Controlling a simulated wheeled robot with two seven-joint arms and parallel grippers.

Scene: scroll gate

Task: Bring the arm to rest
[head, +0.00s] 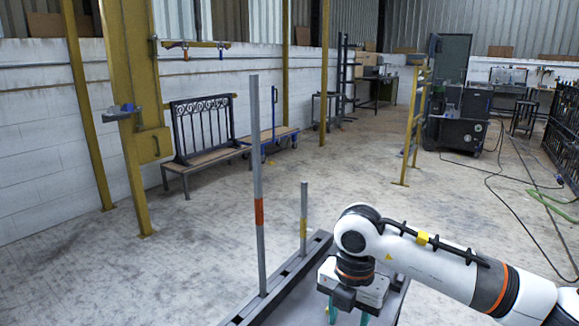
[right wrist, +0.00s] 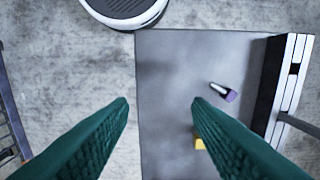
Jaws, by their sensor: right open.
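My right arm comes in from the right in the head view, bent at a white elbow-like joint, with its gripper (head: 348,317) pointing down at the bottom edge. In the right wrist view the two green fingers of the right gripper (right wrist: 160,102) are wide apart with nothing between them. They hang over a grey panel (right wrist: 165,60). A small purple, white and black piece (right wrist: 222,91) lies to the right of the fingertips. A yellow piece (right wrist: 199,143) is partly hidden behind the right finger. My left gripper is not in view.
A tall grey post with an orange band (head: 258,185) and a shorter post with a yellow band (head: 303,215) rise from a dark rail (head: 290,272) left of the gripper. A yellow column (head: 135,60) and a bench (head: 205,158) stand farther back. Open floor lies between.

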